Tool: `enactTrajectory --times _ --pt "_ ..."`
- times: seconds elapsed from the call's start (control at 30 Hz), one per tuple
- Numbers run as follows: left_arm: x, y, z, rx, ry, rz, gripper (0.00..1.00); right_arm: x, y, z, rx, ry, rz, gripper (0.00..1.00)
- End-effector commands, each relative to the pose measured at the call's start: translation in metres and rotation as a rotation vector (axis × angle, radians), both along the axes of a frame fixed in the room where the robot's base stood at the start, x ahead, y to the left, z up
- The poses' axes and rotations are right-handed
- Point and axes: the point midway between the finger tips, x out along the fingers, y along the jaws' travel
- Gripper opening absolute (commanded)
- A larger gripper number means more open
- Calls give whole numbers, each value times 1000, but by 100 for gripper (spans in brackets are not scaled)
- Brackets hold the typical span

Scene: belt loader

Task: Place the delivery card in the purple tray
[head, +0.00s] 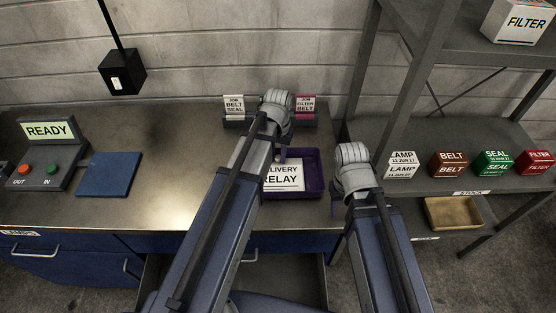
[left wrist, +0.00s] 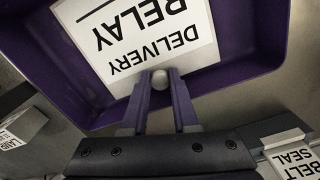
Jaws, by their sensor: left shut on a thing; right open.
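The delivery card (head: 284,178) is white with black letters reading DELIVERY RELAY. It is within the walls of the purple tray (head: 315,172) on the bench; I cannot tell whether it lies flat on the tray's floor. The left wrist view shows the card (left wrist: 150,35) and tray (left wrist: 245,75) close up. My left gripper (left wrist: 163,85) is shut on the card at a round grey knob by its edge. In the head view my left arm covers part of the card and tray. My right gripper (head: 357,178) is open, right of the tray; its fingertips are hard to make out.
Behind the tray stand a BELT SEAL job card (head: 234,104) and a pink FILTER BELT job card (head: 306,104). A READY panel (head: 47,130) and blue pad (head: 109,173) are at left. A shelf (head: 440,150) with labelled boxes stands at right. A drawer below is open.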

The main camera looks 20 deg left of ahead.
Motion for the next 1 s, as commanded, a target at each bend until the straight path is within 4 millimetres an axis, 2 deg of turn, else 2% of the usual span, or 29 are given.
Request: enactTrajectory --times 0.33,0.37,0.6,1.0 --pt "0 0 -3 0 0 0 0 0 0 -3 0 0 0 50" --pt "0 0 -3 0 0 0 29 0 0 -3 0 0 0 50" --pt "0 0 -2 0 0 0 56 0 0 -2 0 0 0 50" --pt "0 0 2 0 0 0 58 0 0 2 0 0 0 50"
